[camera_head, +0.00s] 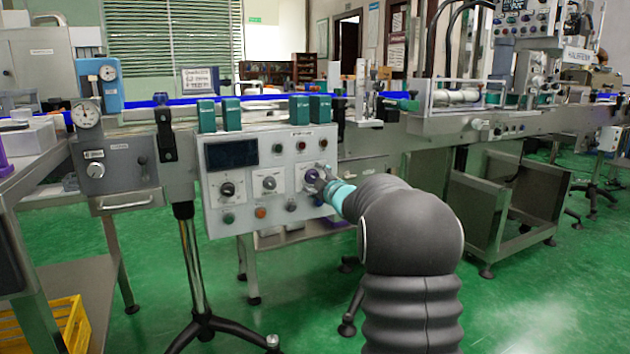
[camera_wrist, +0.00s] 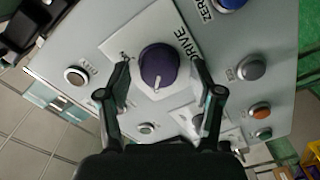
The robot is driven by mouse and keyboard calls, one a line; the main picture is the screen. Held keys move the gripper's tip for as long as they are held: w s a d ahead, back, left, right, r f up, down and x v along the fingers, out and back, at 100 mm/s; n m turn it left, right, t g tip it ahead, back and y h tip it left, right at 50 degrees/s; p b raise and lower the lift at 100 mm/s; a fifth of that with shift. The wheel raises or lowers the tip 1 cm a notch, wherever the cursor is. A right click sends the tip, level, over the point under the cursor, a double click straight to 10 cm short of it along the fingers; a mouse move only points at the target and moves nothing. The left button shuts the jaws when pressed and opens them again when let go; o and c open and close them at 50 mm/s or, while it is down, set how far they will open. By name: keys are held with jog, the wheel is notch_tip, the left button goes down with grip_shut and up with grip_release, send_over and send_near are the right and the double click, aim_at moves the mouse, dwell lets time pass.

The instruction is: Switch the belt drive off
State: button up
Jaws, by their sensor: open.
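The control panel (camera_head: 245,160) is a light grey box mounted on a stand below the conveyor. Its right-hand rotary knob (camera_head: 311,175) is partly hidden by my gripper (camera_head: 320,182) in the head view. In the wrist view, this dark purple round knob (camera_wrist: 158,66) sits on a white plate labelled "DRIVE". Its white pointer mark faces the lower side of the picture. My gripper (camera_wrist: 159,78) is open, with one finger on each side of the knob. Gaps show between the fingers and the knob, so it does not appear gripped.
Two other rotary knobs, one on the left (camera_head: 227,188) and one in the middle (camera_head: 269,183), sit on the panel. A blue button (camera_wrist: 232,3), a grey button (camera_wrist: 251,67) and an orange button (camera_wrist: 260,111) are close by. Green boxes (camera_head: 320,108) stand above the panel.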

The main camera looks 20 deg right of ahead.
jog(key=s, duration=1.1)
jog(key=shift+s+d, duration=0.2)
jog(key=shift+s, duration=0.2)
